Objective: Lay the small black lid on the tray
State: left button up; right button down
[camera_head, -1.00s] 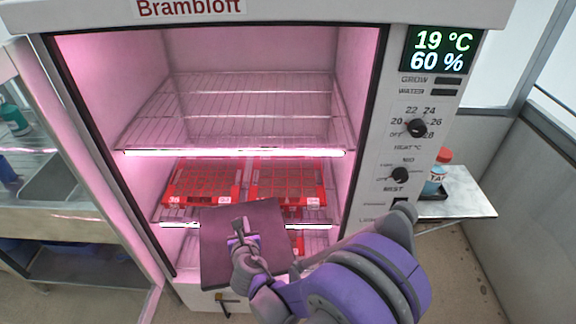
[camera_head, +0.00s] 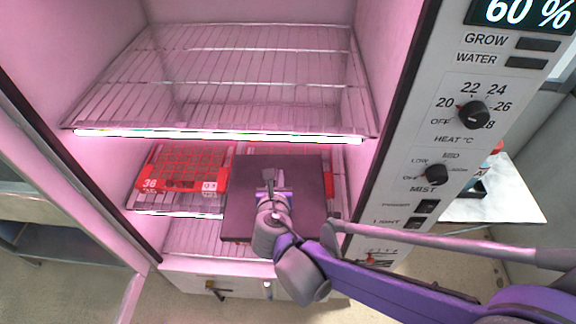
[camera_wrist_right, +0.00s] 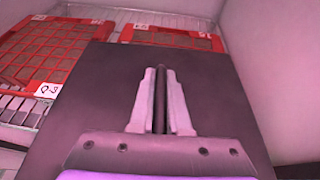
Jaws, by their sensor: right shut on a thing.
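My right gripper (camera_head: 268,180) is shut on the small black lid (camera_head: 304,178) by the upright grip in its middle. The lid is a dark square plate, held roughly flat inside the cabinet at the right of the lit shelf. It also shows in the right wrist view (camera_wrist_right: 92,100). It covers most of the right red tray (camera_head: 328,180), whose far part shows past the lid in the right wrist view (camera_wrist_right: 127,33). I cannot tell whether lid and tray touch. The left red tray (camera_head: 180,187) is uncovered, with soil cells. My left gripper is not in view.
The cabinet's upper wire shelf (camera_head: 215,88) is empty, with a bright light bar (camera_head: 220,135) along its front edge above the lid. The cabinet's right wall and control panel (camera_head: 440,140) stand close to my right arm. A lower wire shelf (camera_head: 190,238) lies below.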

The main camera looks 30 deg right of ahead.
jog(key=shift+s+d+f+m+h+b, duration=0.1)
jog(key=shift+s+d+m+h+b, duration=0.15)
jog(key=shift+s, duration=0.3)
jog(key=shift+s+d+m+h+b, duration=0.1)
jog(key=shift+s+d+h+b, duration=0.15)
jog(key=shift+s, duration=0.25)
jog(key=shift+d, duration=0.2)
jog(key=b, duration=0.1)
send_over(288, 152)
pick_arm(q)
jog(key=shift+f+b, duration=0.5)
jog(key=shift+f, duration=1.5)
pick_arm(e)
jog(key=shift+f, duration=1.6)
jog(key=shift+f, duration=0.15)
jog(key=c, duration=0.9)
grip_release()
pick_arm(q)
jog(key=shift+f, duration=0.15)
